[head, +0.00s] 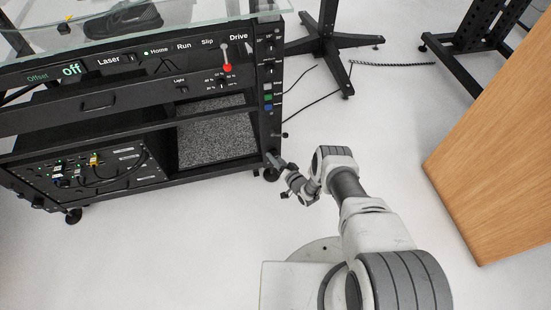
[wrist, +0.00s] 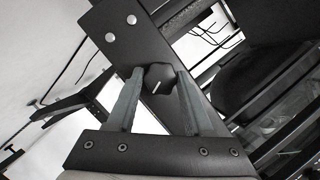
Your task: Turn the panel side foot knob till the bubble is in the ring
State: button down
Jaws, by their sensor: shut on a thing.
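The black foot knob (wrist: 155,80), many-sided with a short white mark, sits between the two grey fingers of my gripper (wrist: 161,74) in the wrist view. My gripper is shut on it, with a finger on either side. In the head view my gripper (head: 276,163) reaches the lower right corner of the black rack (head: 215,170), beside its front foot (head: 271,175). The knob itself is too small or covered to make out there. I cannot make out a bubble or ring in either view.
A wooden panel (head: 495,150) stands at the right. A black stand (head: 330,45) and cables lie behind. Pale floor is free around my arm.

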dwell(0.4)
jog(key=shift+c, duration=1.5)
grip_release()
